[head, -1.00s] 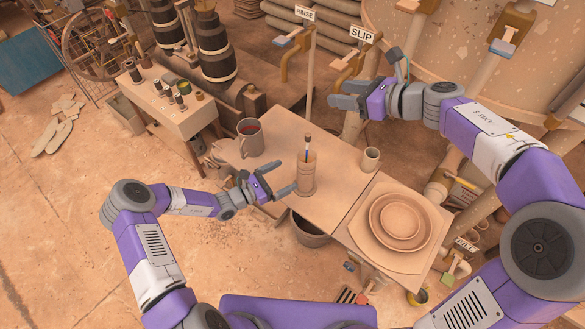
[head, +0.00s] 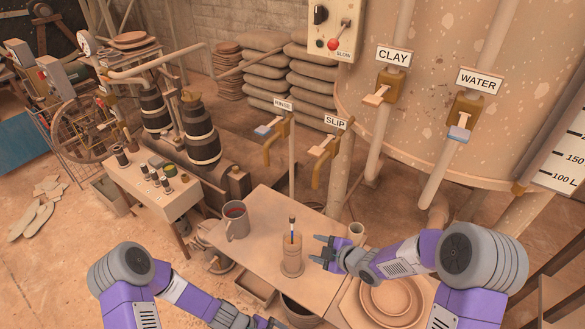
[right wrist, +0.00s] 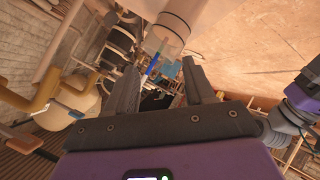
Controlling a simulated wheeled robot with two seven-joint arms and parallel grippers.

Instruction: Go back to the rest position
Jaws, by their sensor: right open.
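My right gripper (head: 322,252) is open and empty over the work table, just right of a clay holder (head: 291,262) with a blue-handled brush (head: 292,230) standing in it. In the right wrist view its two fingers (right wrist: 160,85) are spread apart with nothing held between them. A pale cylinder (right wrist: 172,32) shows beyond the fingertips there. My left gripper (head: 262,322) is at the bottom edge of the head view, mostly cut off, in front of the table; its jaws cannot be made out.
On the table (head: 265,205) stand a grey mug (head: 236,222) and a small cup (head: 356,231). Clay dishes (head: 388,308) lie partly behind my right arm. A bucket (head: 300,312) is below the table's front edge. Taps labelled RINSE (head: 283,104) and SLIP (head: 335,122) stand behind.

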